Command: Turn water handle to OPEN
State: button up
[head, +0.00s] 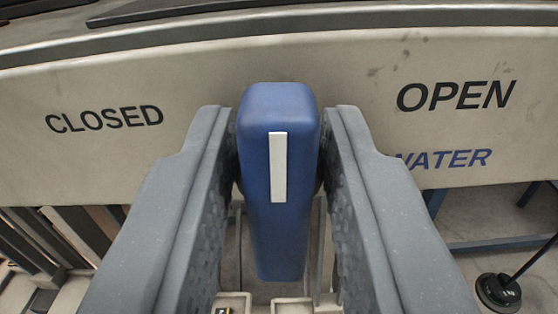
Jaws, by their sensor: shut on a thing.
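The water handle (297,235) is a blue lever with a white stripe, in the middle of the head view. It stands between the CLOSED label (104,119) on the left and the OPEN label (456,96) on the right. The blue word WATER (447,160) is below OPEN and is partly hidden by my right finger. My gripper (280,150) is shut on the handle, with one grey finger on each side of it. The fingers hide parts of the panel.
The labels are on a pale, curved panel (200,70) that spans the view. Below it on the left are grey frame bars (40,243). At the lower right are a blue bar (505,242) and a round black base with a rod (497,292).

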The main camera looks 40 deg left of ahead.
jog(key=m+p, duration=0.2)
jog(key=p, duration=0.1)
jog(key=m+p, duration=0.1)
jog(key=shift+w+d+r+m+p, duration=0.15)
jog(key=shift+d+r+m+p, duration=0.15)
jog(key=shift+r+m, duration=0.1)
jog(key=m+p, duration=0.3)
jog(key=shift+w+f, duration=0.1)
jog(key=shift+f, duration=0.1)
jog(key=shift+d+f+m+p, duration=0.15)
jog(key=shift+m+p, duration=0.2)
jog(key=shift+m, duration=0.35)
jog(key=shift+f, duration=0.15)
jog(key=o, duration=0.8)
jog(key=shift+f, duration=0.1)
jog(key=b+v, duration=0.1)
jog(key=v, duration=1.2)
jog(key=shift+s+d+b, duration=0.1)
jog(key=shift+s+b, duration=0.2)
jog(key=shift+s, duration=0.1)
